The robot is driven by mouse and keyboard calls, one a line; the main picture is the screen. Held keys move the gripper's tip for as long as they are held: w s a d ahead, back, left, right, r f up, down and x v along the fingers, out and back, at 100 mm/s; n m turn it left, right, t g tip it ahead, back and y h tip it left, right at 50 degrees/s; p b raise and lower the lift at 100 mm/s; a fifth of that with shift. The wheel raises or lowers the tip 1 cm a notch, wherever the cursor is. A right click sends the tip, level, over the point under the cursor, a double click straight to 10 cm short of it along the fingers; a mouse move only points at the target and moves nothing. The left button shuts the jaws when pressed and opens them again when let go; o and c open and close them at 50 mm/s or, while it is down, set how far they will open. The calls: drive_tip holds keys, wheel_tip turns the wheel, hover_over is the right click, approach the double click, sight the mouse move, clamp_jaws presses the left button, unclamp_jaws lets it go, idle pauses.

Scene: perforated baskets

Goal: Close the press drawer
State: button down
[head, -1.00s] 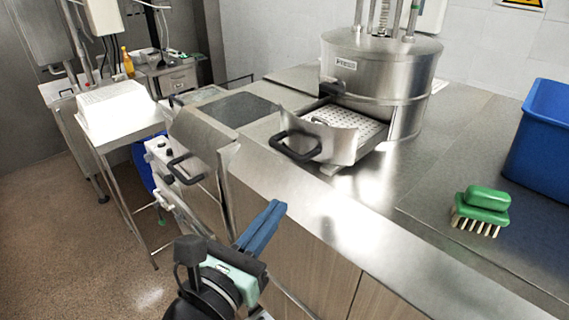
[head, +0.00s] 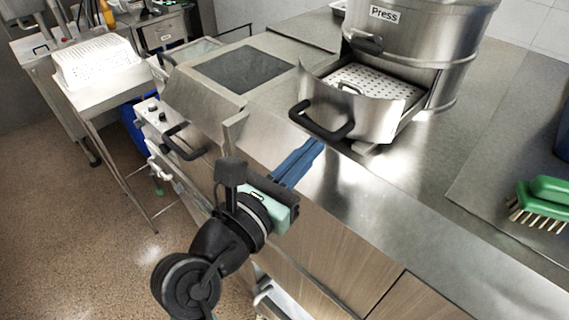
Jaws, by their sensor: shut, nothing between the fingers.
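The press (head: 421,40) is a steel cylinder labelled "Press" on the counter, its top cut off by the picture edge. Its drawer (head: 378,118) is pulled out toward the front left, with a perforated white plate (head: 372,84) inside. The drawer's curved front carries a black handle (head: 322,126) that overhangs the counter's front edge. My gripper (head: 312,148), with blue fingers, is shut and empty. In the picture it is just below the handle, over the counter's edge. I cannot tell whether it touches the handle.
The steel counter (head: 440,215) extends right, with a green brush (head: 545,197) lying on it. A unit with a dark flat top (head: 240,68) and a front handle (head: 183,142) stands left of the press. A white perforated basket (head: 97,62) sits on a side table. The floor at left is clear.

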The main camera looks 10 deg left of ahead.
sight(335, 127)
drive_tip(key=shift+p+x, duration=0.55)
drive_tip(key=shift+x, duration=1.5)
drive_tip(key=p+x, duration=0.1)
drive_tip(key=x, duration=0.3)
drive_tip(key=shift+s+d+r+p, duration=0.2)
drive_tip(key=shift+p, duration=0.2)
drive_tip(key=shift+w+d+f, duration=0.15)
drive_tip(key=shift+w+f, duration=0.05)
drive_tip(key=shift+w, duration=0.1)
drive_tip(key=shift+s, duration=0.2)
